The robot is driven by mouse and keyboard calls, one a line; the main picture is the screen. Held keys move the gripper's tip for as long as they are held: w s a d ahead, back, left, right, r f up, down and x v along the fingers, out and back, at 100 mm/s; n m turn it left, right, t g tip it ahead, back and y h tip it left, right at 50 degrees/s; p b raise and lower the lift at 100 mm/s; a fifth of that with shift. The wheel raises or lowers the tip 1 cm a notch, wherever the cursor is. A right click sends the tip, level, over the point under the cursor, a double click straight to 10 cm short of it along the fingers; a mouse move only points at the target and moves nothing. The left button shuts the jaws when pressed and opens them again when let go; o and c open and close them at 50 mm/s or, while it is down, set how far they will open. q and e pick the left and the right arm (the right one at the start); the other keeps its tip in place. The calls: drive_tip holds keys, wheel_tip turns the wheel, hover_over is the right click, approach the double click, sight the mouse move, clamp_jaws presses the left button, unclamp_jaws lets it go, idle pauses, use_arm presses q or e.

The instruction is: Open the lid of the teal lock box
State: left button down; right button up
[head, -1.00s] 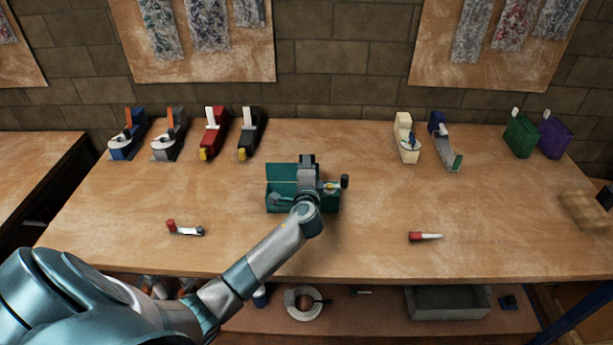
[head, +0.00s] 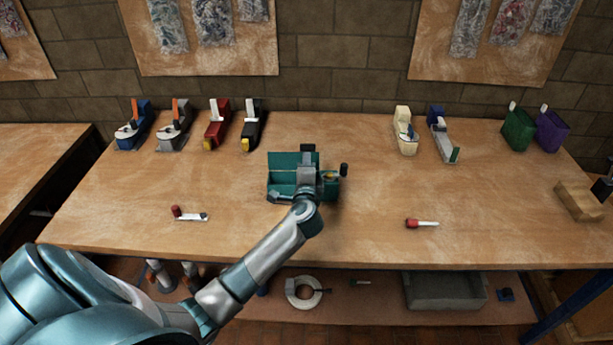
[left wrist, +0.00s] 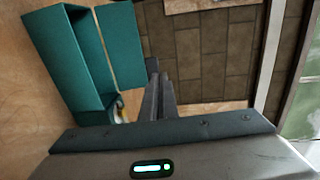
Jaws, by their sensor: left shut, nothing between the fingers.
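The teal lock box (head: 283,190) stands on the workbench near the middle. Its lid (head: 284,160) is raised along the back edge, and the box looks open at the top. In the left wrist view the hollow box (left wrist: 70,60) is at the left, with the lid panel (left wrist: 121,45) standing beside it. My left gripper (head: 308,152) is over the right part of the box and hides some of it. Its fingers (left wrist: 157,92) are shut and empty, close to the lid's lower edge; I cannot tell whether they touch it. My right gripper is not in view.
Several tape dispensers (head: 216,124) stand along the back of the bench (head: 370,200). Red-and-white tools lie at the front left (head: 190,215) and front right (head: 422,223). A wooden block (head: 578,200) is at the right.

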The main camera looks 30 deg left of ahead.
use_arm(q)
drive_tip(key=r+b+v, duration=0.1)
drive_tip(key=b+v, duration=0.1)
drive_tip(key=v, duration=0.5)
drive_tip(key=shift+s+d, duration=0.2)
drive_tip(key=shift+s, duration=0.1)
idle(0.3)
